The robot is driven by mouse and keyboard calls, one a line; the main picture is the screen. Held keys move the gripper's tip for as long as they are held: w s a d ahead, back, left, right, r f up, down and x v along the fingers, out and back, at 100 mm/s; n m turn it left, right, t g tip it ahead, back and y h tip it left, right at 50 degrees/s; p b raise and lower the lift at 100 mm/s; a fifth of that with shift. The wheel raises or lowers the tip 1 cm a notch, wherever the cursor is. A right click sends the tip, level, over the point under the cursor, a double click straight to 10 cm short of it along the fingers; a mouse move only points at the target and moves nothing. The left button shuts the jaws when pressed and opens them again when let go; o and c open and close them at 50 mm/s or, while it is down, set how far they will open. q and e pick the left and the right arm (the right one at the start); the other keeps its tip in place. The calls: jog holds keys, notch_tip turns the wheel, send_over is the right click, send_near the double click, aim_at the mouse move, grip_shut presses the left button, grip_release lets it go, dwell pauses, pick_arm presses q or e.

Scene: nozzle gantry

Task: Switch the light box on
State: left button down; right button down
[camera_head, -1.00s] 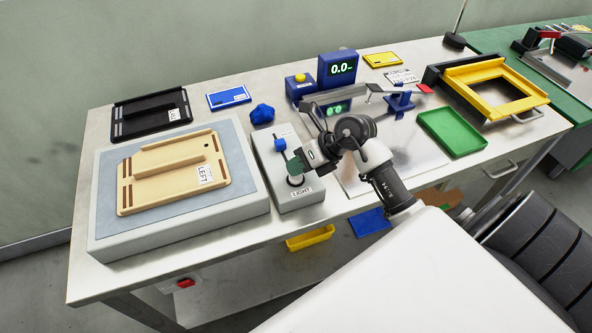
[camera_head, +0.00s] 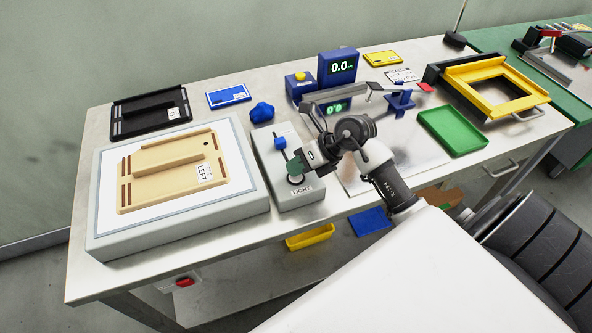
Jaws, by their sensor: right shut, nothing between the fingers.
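The light box (camera_head: 105,235) is the large grey box at the left of the bench. Its top panel (camera_head: 230,165) is bright white, and a tan plate marked LEFT (camera_head: 140,185) lies on it. Beside it stands a grey control box (camera_head: 263,160) with a LIGHT label (camera_head: 301,191) and a blue slider knob (camera_head: 280,142). My right gripper (camera_head: 297,167) is shut and empty over the label end of this box. Its fingertips are at the round control there and mostly hide it; I cannot tell whether they touch. My left gripper is not in view.
Behind are a black plate (camera_head: 130,124), a blue card (camera_head: 228,95), a blue lump (camera_head: 262,111) and a blue display unit (camera_head: 325,75). To the right are a green tray (camera_head: 455,135) and a yellow frame (camera_head: 480,100).

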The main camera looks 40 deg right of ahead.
jog(key=shift+r, duration=0.3)
notch_tip(320, 180, up, 6)
jog(key=p, duration=0.5)
jog(key=shift+r, duration=0.1)
